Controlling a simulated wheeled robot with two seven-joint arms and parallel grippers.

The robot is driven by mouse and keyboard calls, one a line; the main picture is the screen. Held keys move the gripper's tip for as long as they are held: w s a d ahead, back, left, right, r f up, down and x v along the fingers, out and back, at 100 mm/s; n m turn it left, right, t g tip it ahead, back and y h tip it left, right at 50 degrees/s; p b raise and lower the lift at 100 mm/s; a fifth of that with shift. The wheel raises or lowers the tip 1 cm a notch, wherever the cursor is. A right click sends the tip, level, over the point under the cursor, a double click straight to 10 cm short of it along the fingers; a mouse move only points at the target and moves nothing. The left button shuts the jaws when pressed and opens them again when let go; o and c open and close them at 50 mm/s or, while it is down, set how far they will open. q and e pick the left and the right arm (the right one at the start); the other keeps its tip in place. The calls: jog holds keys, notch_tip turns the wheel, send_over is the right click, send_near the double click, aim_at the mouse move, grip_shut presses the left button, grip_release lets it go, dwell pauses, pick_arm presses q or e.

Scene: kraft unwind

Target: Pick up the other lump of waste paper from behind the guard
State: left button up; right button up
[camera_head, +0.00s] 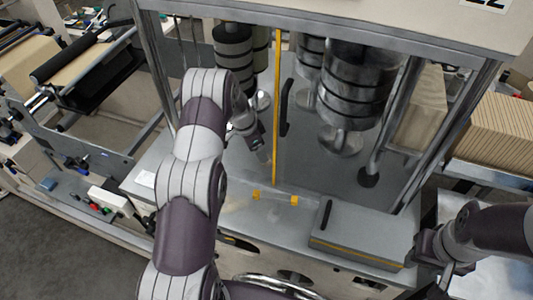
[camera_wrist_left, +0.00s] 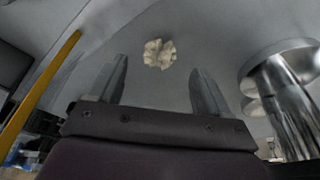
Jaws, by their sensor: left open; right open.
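A crumpled cream lump of waste paper (camera_wrist_left: 160,53) lies on a grey surface in the left wrist view. My left gripper (camera_wrist_left: 158,66) is open, with the lump seen beyond and between its fingertips, not held. In the head view the left gripper (camera_head: 266,157) is small and partly hidden, beside the yellow edge of the guard (camera_head: 277,100). That yellow edge also shows at the left of the left wrist view (camera_wrist_left: 40,88). I cannot make out the lump in the head view. My right gripper (camera_head: 442,268) is open and empty at the lower right.
Metal rollers (camera_head: 357,75) hang right of the guard's edge, and darker rollers (camera_head: 233,48) to its left. A shiny cylinder (camera_wrist_left: 285,90) stands right of the lump. A grey box (camera_head: 362,236) sits at the front of the deck. Stacked cardboard (camera_head: 505,128) is at right.

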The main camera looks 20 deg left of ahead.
pick_arm(q)
jog(key=p+x, duration=0.1)
jog(key=x, duration=0.1)
jog(key=p+x, duration=0.1)
jog(key=x, duration=0.1)
jog(key=p+x, duration=0.1)
jog(key=x, duration=0.1)
jog(key=shift+w+d+r+p, duration=0.15)
jog(key=shift+w+d+p, duration=0.1)
jog(key=shift+w+p, duration=0.1)
jog(key=shift+f, duration=0.35)
jog(key=c, duration=1.1)
jog(key=shift+c, duration=0.2)
